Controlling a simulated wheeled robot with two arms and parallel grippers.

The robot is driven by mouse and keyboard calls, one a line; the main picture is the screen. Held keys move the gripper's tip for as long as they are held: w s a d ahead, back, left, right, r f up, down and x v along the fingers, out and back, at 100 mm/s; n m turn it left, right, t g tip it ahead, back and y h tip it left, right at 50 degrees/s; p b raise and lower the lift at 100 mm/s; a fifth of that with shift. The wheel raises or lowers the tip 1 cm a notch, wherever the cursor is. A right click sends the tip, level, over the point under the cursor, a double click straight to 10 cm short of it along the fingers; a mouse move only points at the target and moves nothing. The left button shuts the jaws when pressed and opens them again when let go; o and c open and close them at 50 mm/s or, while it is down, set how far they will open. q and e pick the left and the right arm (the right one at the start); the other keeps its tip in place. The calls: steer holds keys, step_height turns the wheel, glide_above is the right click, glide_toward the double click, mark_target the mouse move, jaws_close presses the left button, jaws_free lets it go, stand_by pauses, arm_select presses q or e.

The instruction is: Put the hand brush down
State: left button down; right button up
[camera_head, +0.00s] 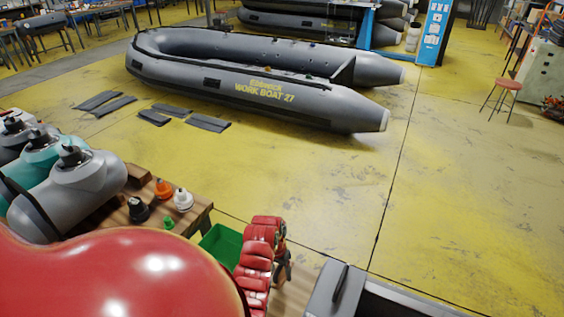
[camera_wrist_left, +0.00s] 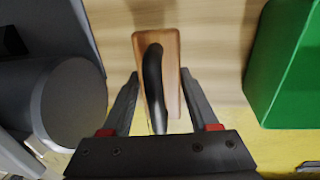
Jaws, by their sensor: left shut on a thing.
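The hand brush (camera_wrist_left: 172,62) has a wooden block and a curved black handle. It shows in the left wrist view between the two fingers of my left gripper (camera_wrist_left: 158,84), which is shut on it. The pale wooden bench top (camera_wrist_left: 215,50) lies behind the brush; I cannot tell whether the brush touches it. In the head view my left gripper (camera_head: 284,268) is small and dark beside red segments, over the bench, and the brush cannot be made out there. My right gripper is not in view.
A green bin (camera_head: 220,244) stands beside the gripper, and at the right in the wrist view (camera_wrist_left: 290,70). A grey cylinder (camera_wrist_left: 70,105) is at the left there. Outboard motors (camera_head: 75,190) and small bottles (camera_head: 183,199) stand left. A grey inflatable boat (camera_head: 260,78) lies beyond open yellow floor.

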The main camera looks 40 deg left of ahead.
mark_target(280, 281)
arm_select(q)
steer(key=shift+s+f, duration=0.1)
steer(key=shift+f, duration=1.1)
steer(key=shift+f+p, duration=0.55)
steer(key=shift+f, duration=1.2)
steer(key=shift+f, duration=0.1)
steer(key=shift+c, duration=0.7)
jaws_free()
